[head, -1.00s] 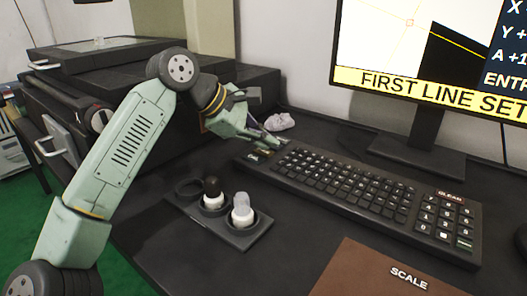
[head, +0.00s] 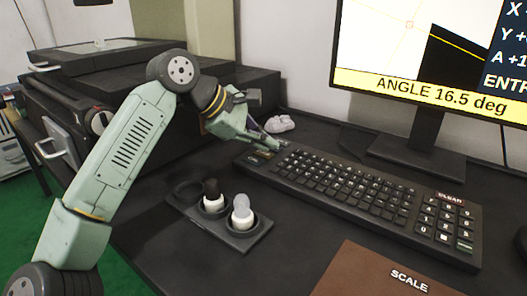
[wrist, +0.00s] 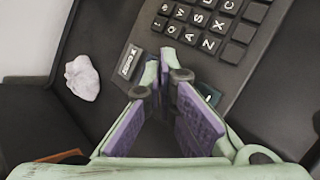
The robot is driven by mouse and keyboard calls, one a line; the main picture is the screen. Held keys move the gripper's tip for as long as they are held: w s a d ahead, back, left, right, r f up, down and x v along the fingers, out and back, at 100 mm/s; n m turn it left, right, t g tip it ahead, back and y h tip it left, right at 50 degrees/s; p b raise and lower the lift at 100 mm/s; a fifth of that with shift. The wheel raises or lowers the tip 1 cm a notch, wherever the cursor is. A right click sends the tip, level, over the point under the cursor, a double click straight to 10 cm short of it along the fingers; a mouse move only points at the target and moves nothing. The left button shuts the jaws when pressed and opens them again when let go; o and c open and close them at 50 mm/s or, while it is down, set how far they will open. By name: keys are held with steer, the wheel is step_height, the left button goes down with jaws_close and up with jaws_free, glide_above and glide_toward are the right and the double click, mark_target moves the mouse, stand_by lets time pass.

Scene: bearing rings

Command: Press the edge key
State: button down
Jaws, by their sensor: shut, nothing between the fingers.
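The black keyboard (head: 350,192) lies on the dark desk, and its left end is under my gripper (head: 282,144). In the wrist view my gripper (wrist: 160,62) is shut and empty, with its fingertips over the keyboard's end near the letter keys. A labelled key (wrist: 128,62) shows to the left of the fingers, and a dark green key (wrist: 208,93) is partly hidden to their right. I cannot read which key is the edge key, nor tell whether the fingertips touch a key. The monitor (head: 430,60) reads "ANGLE 16.5 deg" on its yellow strip.
A black tray (head: 232,236) with two capped holders stands in front of the keyboard. A crumpled pale thing (head: 280,124) lies behind the keyboard's left end. A brown SCALE panel (head: 370,275) is at the front. A dark machine stands behind my arm.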

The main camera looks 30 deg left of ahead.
mark_target(265, 155)
steer(key=shift+r, duration=0.45)
steer(key=shift+r, duration=0.1)
steer(key=shift+r+p, duration=1.9)
steer(key=shift+r, duration=0.5)
